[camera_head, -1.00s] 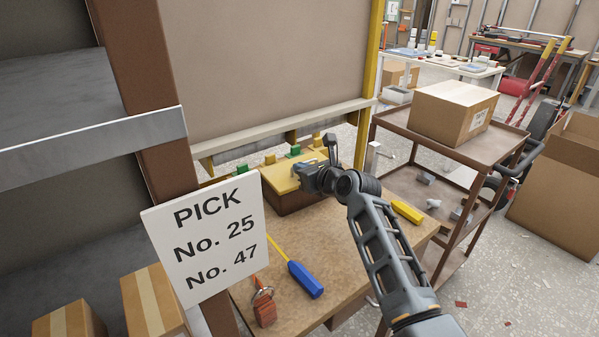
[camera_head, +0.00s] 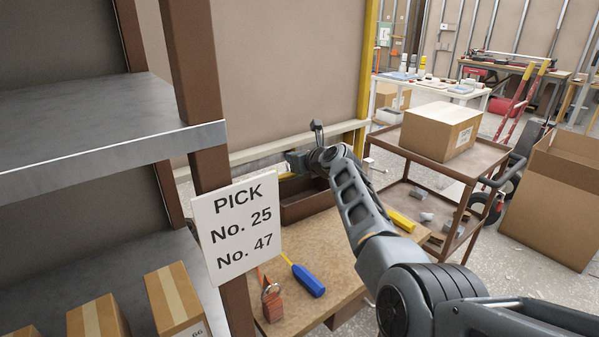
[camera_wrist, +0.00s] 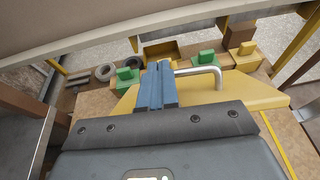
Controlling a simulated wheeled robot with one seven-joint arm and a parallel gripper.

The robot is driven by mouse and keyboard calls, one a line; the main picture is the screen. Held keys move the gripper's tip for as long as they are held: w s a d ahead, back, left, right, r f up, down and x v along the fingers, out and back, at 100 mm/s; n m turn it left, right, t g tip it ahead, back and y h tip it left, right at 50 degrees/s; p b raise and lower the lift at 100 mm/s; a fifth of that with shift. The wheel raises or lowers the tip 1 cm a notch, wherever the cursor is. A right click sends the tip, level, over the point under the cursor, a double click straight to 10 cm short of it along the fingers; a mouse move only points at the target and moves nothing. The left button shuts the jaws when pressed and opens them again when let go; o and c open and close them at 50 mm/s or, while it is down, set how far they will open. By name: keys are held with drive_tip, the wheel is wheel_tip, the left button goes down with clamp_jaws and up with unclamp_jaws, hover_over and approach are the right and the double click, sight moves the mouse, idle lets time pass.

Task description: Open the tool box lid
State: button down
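The brown tool box (camera_head: 304,205) stands on the workbench in the head view. Its front and dark inside show, and its yellow lid (camera_wrist: 245,98) is raised, mostly hidden behind my arm in that view. In the wrist view the lid fills the middle, with a grey bent handle (camera_wrist: 205,71) on it. My gripper (camera_wrist: 157,72) is over the lid at the handle's left part. Its two blue fingers are close together. They cover that end of the handle, and I cannot tell whether it is pinched between them.
A blue-handled screwdriver (camera_head: 309,281) and an orange tagged thing (camera_head: 271,301) lie at the bench front. A yellow block (camera_head: 402,221) lies to the right. A PICK sign (camera_head: 238,229) and shelf post stand close at left. A cart (camera_head: 440,160) holds a carton.

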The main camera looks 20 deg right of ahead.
drive_tip(key=shift+w+a+r, duration=0.15)
drive_tip(key=shift+w+r, duration=0.15)
drive_tip(key=shift+w, duration=0.3)
drive_tip(key=shift+w+a+r, duration=0.15)
drive_tip(key=shift+w+r, duration=0.15)
drive_tip(key=shift+w, duration=0.25)
drive_tip(key=shift+w+p, duration=0.2)
drive_tip(key=shift+p, duration=0.1)
idle(0.5)
